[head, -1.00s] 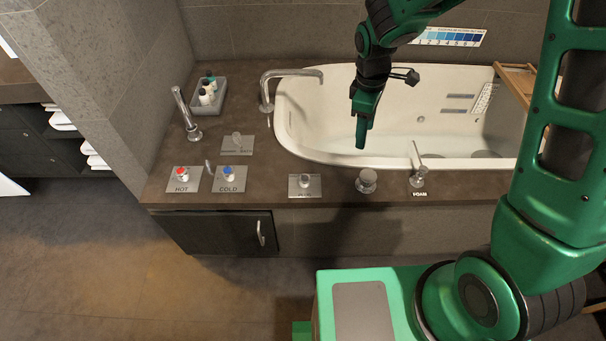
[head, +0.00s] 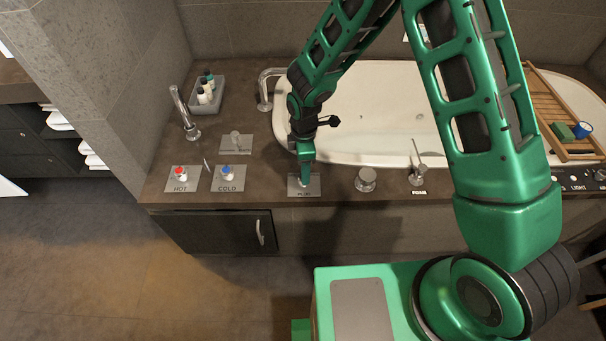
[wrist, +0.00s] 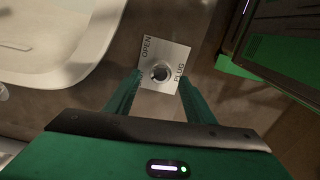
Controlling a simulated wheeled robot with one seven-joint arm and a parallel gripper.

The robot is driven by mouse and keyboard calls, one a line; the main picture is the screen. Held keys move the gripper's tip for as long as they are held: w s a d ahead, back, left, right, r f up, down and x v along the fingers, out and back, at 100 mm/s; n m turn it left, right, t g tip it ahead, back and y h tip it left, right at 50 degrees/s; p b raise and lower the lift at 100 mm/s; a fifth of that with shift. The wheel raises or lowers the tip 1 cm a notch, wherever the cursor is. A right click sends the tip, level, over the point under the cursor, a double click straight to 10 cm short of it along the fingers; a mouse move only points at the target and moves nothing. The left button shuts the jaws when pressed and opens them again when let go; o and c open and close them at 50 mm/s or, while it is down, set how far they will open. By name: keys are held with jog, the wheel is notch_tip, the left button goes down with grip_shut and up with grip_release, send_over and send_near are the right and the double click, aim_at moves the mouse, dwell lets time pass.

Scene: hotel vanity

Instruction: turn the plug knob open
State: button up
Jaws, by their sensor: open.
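The plug knob is a small round metal knob on a square steel plate (head: 312,189) at the tub deck's front. In the wrist view the knob (wrist: 160,73) shows as a dark-centred round, with OPEN and PLUG lettered on its plate (wrist: 170,48). My gripper (head: 305,180) points down over the plate and hides most of the knob in the head view. In the wrist view my gripper (wrist: 158,85) is open, its two fingers to the left and right of the knob's near side. I cannot tell whether the fingers touch it.
The hot knob (head: 180,172) and cold knob (head: 227,172) stand to the left. A round metal knob (head: 366,179) and the foam lever (head: 417,176) stand to the right. The bathtub (head: 385,110) lies behind, with a tall spout (head: 270,75) at its left.

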jog(key=shift+f, duration=1.95)
jog(key=c, duration=1.1)
jog(key=shift+o, duration=0.2)
